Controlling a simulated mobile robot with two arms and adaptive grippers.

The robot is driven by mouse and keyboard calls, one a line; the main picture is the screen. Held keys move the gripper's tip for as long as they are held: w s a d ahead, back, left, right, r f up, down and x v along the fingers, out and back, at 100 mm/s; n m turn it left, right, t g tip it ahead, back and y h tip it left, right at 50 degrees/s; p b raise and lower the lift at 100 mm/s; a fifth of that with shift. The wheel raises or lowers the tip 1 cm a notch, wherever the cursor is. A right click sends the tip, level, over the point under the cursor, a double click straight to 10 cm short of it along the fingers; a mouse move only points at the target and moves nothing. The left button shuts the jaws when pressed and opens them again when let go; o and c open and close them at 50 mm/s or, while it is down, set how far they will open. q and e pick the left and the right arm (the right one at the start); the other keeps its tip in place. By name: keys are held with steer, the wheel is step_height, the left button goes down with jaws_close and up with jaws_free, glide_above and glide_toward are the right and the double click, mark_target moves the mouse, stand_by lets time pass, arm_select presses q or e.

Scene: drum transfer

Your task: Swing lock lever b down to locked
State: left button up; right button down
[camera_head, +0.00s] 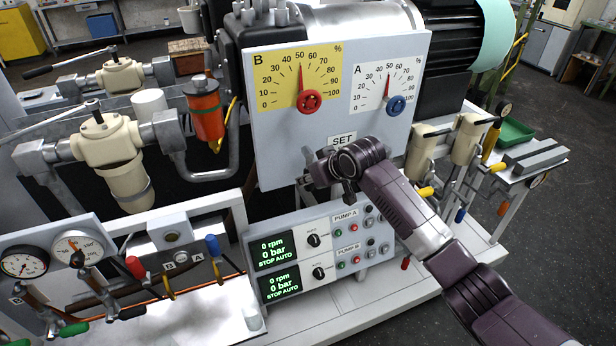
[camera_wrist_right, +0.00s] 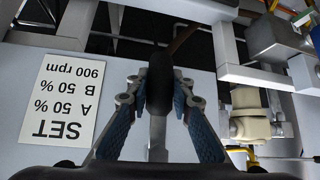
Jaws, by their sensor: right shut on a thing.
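My right gripper (camera_head: 326,180) is in front of the lower part of the grey dial panel (camera_head: 275,160), just below the SET label. In the right wrist view its blue-padded fingers are closed on both sides of a black grip (camera_wrist_right: 160,80) on a metal bar, which looks like a lever. No letter shows on this lever, so I cannot tell whether it is lock lever b. In the head view my gripper hides most of it. Above are the yellow B dial (camera_head: 298,78) with a red knob and the white A dial (camera_head: 387,84) with a blue knob, both near 50.
The pump control box (camera_head: 315,250) stands just below my gripper, reading 0 rpm and 0 bar. Cream filter housings and pipes (camera_head: 108,145) crowd the left. More cream valves (camera_head: 465,140) stand right of the panel, beside my arm. Gauges and coloured-handled valves fill the lower left.

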steer(key=shift+d+f, duration=0.1)
steer(key=c, duration=1.7)
jaws_free()
arm_select(q)
steer(key=shift+s, duration=0.2)
arm_select(e)
steer(key=v, duration=1.2)
steer(key=shift+f, duration=0.1)
